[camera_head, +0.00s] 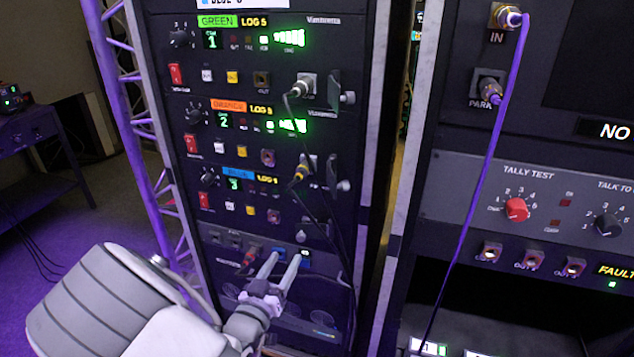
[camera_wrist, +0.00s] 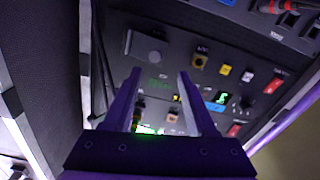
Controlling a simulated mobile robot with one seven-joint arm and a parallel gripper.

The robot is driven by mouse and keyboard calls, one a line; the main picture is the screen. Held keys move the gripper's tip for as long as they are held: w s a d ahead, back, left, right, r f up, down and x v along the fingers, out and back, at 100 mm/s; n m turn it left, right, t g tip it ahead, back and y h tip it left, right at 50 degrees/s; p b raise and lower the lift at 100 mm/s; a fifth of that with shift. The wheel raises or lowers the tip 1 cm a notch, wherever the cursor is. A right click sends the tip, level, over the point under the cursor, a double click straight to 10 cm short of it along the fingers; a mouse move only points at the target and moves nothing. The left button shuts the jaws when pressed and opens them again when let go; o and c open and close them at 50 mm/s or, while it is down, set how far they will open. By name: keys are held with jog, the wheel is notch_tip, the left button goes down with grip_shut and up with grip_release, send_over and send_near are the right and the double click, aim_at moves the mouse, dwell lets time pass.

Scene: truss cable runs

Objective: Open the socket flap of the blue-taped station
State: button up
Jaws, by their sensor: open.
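The blue-taped station is the third row of the left rack, marked by blue tape (camera_head: 237,175) beside a green "3" display. The tape also shows in the wrist view (camera_wrist: 215,107), where the panel appears upside down. Its socket flap (camera_head: 302,231) looks closed, a dark plate with a small round knob at the row's lower right.
Above are the green-taped station (camera_head: 218,21) and the orange-taped station (camera_head: 230,106), each with a cable plugged in. Black cables hang close to the flap's right. A purple cable (camera_head: 470,200) crosses the right rack.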

jog(key=v, duration=0.9)
jog(key=w+d+r+g+y+p, duration=0.1)
jog(key=w+r+g+y+p, duration=0.25)
jog(key=r, duration=0.45)
jog(key=w+r+g+y+p, duration=0.25)
jog(key=r+g+y, duration=0.2)
jog(key=r, duration=0.35)
jog(key=s+d+r+n+g+y+p, duration=0.1)
jog(key=s+d+r+y+p, duration=0.1)
jog(key=s+d+r, duration=0.6)
notch_tip(320, 180, up, 3)
jog(key=shift+s+d+r+n+p, duration=0.15)
jog(key=shift+d+n+p, duration=0.15)
jog(key=shift+d+p, duration=0.3)
jog(key=shift+d, duration=0.1)
